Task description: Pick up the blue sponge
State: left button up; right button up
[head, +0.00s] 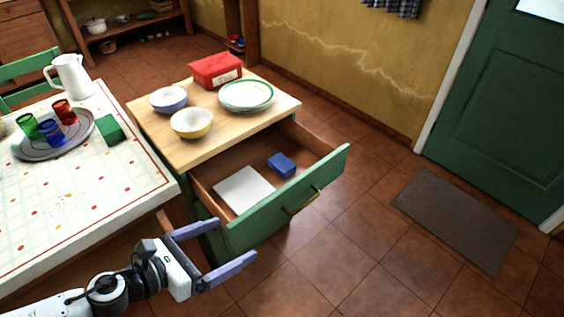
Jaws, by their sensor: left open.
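The blue sponge (282,165) is a small blue block lying inside the open drawer (309,151) of the green cabinet, toward its right side. A flat white item (244,190) lies to its left in the same drawer. My left gripper (236,243) is in front of the cabinet, at the lower left of the drawer front. Its two bluish fingers are spread apart with nothing between them. It is well apart from the sponge. My right gripper is not in view.
On the cabinet's wooden top (220,136) stand a blue bowl (168,99), a yellow bowl (192,123), stacked plates (247,95) and a red box (216,70). A table (90,215) with a tray of cups is at left. Floor is clear right of the drawer, except a mat (456,219).

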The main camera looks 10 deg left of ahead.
aim_at(283, 166)
jog(key=i, duration=1)
